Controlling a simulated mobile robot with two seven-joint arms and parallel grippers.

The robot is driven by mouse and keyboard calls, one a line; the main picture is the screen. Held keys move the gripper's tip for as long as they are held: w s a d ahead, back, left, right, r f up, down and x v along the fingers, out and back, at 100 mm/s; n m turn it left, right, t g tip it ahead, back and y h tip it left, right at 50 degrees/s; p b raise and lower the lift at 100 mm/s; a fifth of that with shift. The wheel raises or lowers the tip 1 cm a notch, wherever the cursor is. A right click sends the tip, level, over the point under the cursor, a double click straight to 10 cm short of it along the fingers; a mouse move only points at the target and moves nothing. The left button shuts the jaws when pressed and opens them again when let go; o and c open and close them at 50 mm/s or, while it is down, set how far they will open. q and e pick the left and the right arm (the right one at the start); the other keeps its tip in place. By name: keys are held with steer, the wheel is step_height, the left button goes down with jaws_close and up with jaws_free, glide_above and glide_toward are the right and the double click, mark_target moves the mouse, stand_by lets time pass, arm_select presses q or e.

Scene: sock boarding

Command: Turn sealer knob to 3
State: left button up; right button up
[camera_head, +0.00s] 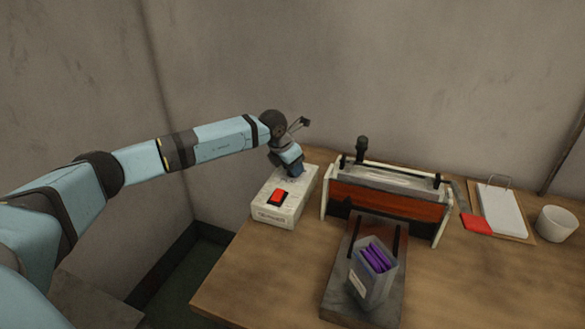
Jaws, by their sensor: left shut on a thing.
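A pale sealer control box (271,213) with a red switch (278,197) and a dark label on its front stands at the left part of the table. My left gripper (292,172) points down at the rear of the box's top and is shut on the knob there. The gripper covers the knob, so its pointer and any dial numbers cannot be read. The sealer (385,205), with an orange-brown front and pale end frames, stands to the right of the box. My right gripper is not in view.
A grey container (371,285) with purple items stands on a dark board (338,287) in front of the sealer. The front right table (480,290) is clear.

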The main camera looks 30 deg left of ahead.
arm_select(q)
steer(key=m+h, duration=0.1)
steer(key=m, duration=0.1)
steer(key=m+g+h+b, duration=0.1)
steer(key=m, duration=0.2)
steer(key=m+g, duration=0.1)
steer(key=m, duration=0.1)
steer(key=m+g+b, duration=0.1)
steer(key=m, duration=0.2)
steer(key=shift+w+a+m+h, duration=0.1)
steer(key=shift+m+h, duration=0.2)
steer(key=shift+h, duration=0.1)
steer(key=shift+m+b, duration=0.3)
steer(key=shift+b, duration=0.05)
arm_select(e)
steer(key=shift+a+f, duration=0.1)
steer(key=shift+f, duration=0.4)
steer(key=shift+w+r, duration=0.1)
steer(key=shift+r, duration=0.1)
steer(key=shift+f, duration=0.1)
arm_select(q)
steer(key=o, duration=0.9)
steer(key=shift+c, duration=0.2)
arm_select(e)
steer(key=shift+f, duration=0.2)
